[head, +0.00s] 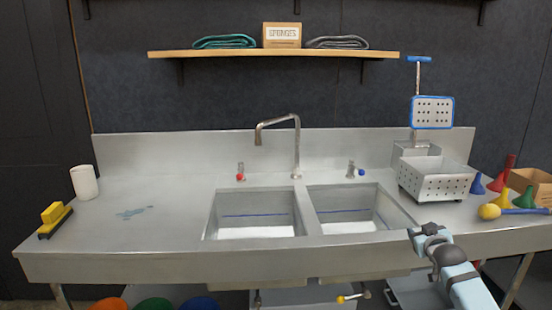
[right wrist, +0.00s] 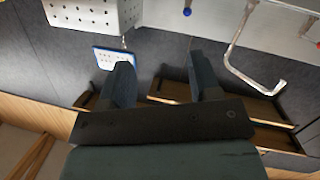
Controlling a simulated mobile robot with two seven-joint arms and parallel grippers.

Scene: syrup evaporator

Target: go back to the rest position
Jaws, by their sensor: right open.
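My right gripper (head: 424,231) shows in the head view at the lower right, at the end of my pale blue and grey arm. It is at the front edge of the steel sink counter (head: 120,250), right of the right basin. In the right wrist view its two dark fingers (right wrist: 163,75) stand apart with nothing between them. I cannot tell its height above the counter. My left gripper is not in view.
A perforated white basket (head: 437,182) stands behind my right gripper. Coloured funnels (head: 527,197) and a cardboard box (head: 530,184) are at the right. A tall faucet (head: 297,150) rises behind two empty basins. A yellow brush (head: 54,217) and white roll (head: 85,182) are left.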

